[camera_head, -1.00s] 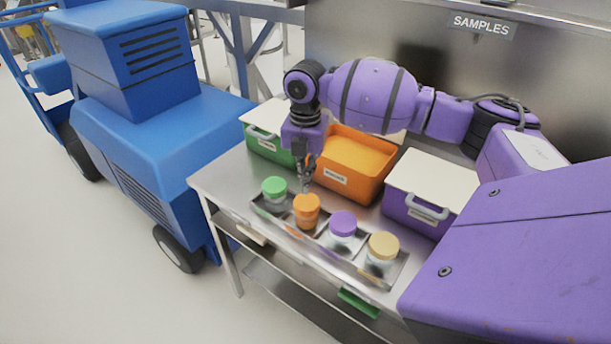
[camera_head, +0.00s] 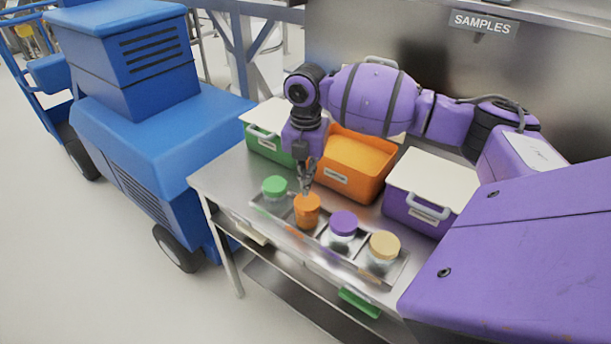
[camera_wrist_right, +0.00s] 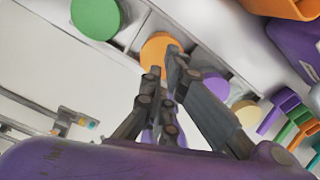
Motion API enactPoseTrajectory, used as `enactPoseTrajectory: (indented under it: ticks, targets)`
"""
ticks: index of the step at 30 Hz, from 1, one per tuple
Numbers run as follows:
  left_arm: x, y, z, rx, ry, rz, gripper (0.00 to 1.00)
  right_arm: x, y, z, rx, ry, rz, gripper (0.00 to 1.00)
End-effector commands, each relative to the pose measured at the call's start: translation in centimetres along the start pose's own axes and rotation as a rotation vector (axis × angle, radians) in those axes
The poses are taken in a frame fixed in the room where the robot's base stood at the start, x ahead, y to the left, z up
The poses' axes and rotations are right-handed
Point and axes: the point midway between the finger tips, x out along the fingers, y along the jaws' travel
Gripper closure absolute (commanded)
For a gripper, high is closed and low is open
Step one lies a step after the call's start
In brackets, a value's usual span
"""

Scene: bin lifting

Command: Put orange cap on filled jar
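The orange cap (camera_head: 306,202) sits level on top of an orange-filled jar (camera_head: 307,219) in the second place from the left of the metal tray. The cap also shows in the right wrist view (camera_wrist_right: 158,48), partly behind the fingers. My right gripper (camera_head: 304,190) points down at the cap from above, with its tips at or just over the cap's top. In the wrist view the fingertips (camera_wrist_right: 163,66) are near each other with a small gap; whether they touch the cap cannot be told. My left gripper is not in view.
The tray (camera_head: 322,238) also holds jars with green (camera_head: 274,186), purple (camera_head: 343,222) and tan (camera_head: 384,244) caps. Behind it stand a green bin (camera_head: 266,145), an open orange bin (camera_head: 334,179) and a purple bin (camera_head: 405,213). A blue machine (camera_head: 165,130) stands left of the table.

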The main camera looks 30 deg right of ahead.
Motion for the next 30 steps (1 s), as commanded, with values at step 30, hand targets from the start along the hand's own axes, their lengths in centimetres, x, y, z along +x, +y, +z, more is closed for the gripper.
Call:
enactPoseTrajectory:
  ticks: [30]
  targets:
    - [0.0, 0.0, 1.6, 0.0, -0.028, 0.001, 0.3, 3.2, 0.0, 0.0, 0.0, 0.001, -0.001, 1.0]
